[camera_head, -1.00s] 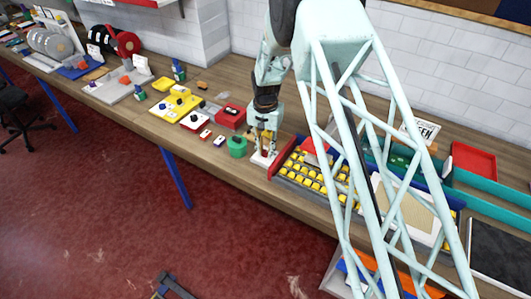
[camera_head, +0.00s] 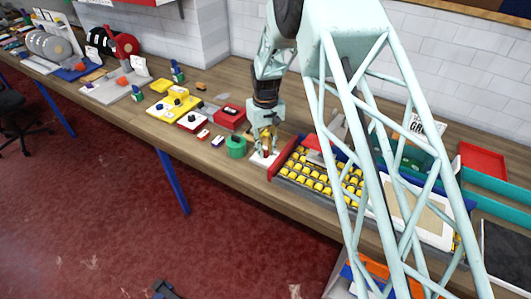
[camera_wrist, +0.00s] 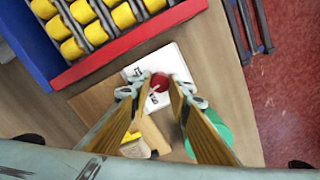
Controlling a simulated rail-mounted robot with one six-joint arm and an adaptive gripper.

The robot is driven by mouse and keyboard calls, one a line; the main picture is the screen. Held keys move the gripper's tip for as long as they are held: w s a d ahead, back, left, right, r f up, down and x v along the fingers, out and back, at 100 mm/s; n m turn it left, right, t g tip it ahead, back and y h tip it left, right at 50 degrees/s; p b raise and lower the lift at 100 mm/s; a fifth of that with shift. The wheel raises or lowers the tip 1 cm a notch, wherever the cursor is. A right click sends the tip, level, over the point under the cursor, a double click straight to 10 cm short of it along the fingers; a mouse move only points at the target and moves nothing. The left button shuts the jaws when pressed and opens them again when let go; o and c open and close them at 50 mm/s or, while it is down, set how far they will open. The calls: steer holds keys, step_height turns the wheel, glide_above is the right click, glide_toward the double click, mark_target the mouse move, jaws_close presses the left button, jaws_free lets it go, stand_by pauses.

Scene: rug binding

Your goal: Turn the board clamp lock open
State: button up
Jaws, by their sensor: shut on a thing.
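The lock shows as a round red knob (camera_wrist: 159,82) on a small white plate (camera_wrist: 174,58) with dark printed marks, in the wrist view. My gripper (camera_wrist: 158,90) has its two fingertips on either side of the knob and is shut on it. In the head view my gripper (camera_head: 263,150) points down at the white plate (camera_head: 257,160) on the bench, left of the red-edged rack. The knob is hidden by the fingers there. How far the knob is turned I cannot tell.
A rack of yellow pieces with a red edge (camera_wrist: 130,44) stands close beside the plate. A green round thing (camera_head: 236,147) stands just left of my gripper and partly shows behind a finger in the wrist view. A red box (camera_head: 230,117) lies further left.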

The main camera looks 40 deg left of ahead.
mark_target(265, 152)
steer(key=n+b, duration=0.1)
steer(key=n, duration=0.2)
steer(key=shift+n, duration=0.4)
steer(key=shift+n+b, duration=0.7)
steer(key=shift+n, duration=0.9)
steer(key=o, duration=0.9)
steer(key=shift+c, duration=0.2)
steer(key=shift+r, duration=0.2)
step_height(265, 152, up, 12)
steer(key=shift+f, duration=0.15)
